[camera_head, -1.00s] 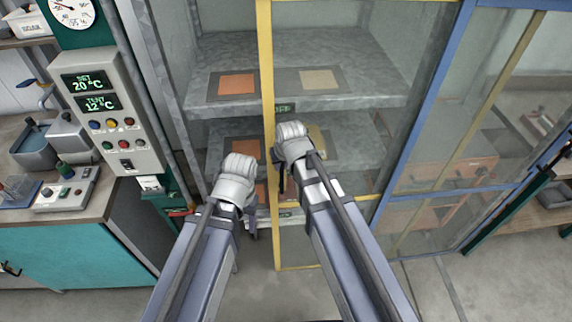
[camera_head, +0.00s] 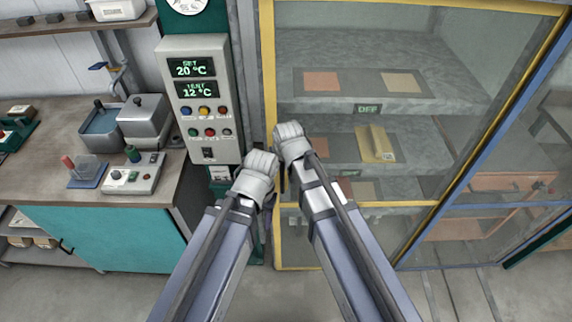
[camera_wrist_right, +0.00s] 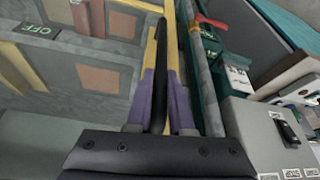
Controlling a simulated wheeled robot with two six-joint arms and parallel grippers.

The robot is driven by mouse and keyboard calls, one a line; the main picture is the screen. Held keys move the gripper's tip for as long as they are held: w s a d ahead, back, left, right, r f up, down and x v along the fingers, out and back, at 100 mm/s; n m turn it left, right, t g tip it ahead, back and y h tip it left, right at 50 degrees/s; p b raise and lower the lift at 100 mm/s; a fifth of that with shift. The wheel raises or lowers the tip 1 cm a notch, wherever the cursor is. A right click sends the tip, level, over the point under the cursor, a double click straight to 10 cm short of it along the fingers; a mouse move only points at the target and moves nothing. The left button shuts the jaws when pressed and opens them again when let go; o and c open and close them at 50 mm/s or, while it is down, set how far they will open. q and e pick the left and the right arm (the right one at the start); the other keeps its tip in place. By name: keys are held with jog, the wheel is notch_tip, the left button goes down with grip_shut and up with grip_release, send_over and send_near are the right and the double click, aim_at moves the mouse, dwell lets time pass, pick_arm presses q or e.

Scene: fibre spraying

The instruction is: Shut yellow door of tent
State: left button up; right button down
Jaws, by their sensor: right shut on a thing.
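The yellow door (camera_head: 269,85) of the tent is a clear panel in a yellow frame. Its left edge stands close beside the tent's grey side post; whether a narrow gap remains I cannot tell. My right gripper (camera_head: 283,180) is at that edge, and in the right wrist view its purple fingers (camera_wrist_right: 160,95) are shut around the black door handle (camera_wrist_right: 159,75). The yellow edge also shows there (camera_wrist_right: 171,45). My left gripper (camera_head: 265,203) hangs just left of the right one, by the door edge; its fingers are mostly hidden by its wrist.
A control box (camera_head: 205,100) with displays stands just left of the door. A teal bench (camera_head: 105,232) with small devices is farther left. Grey shelves (camera_head: 425,100) with coloured squares show through the door. A blue-framed panel (camera_head: 480,205) is at right. Floor in front is clear.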

jog(key=shift+a, duration=0.2)
jog(key=c, duration=0.8)
grip_release()
jog(key=shift+a, duration=0.1)
jog(key=p+v, duration=0.7)
jog(key=v, duration=0.1)
jog(key=shift+f, duration=0.15)
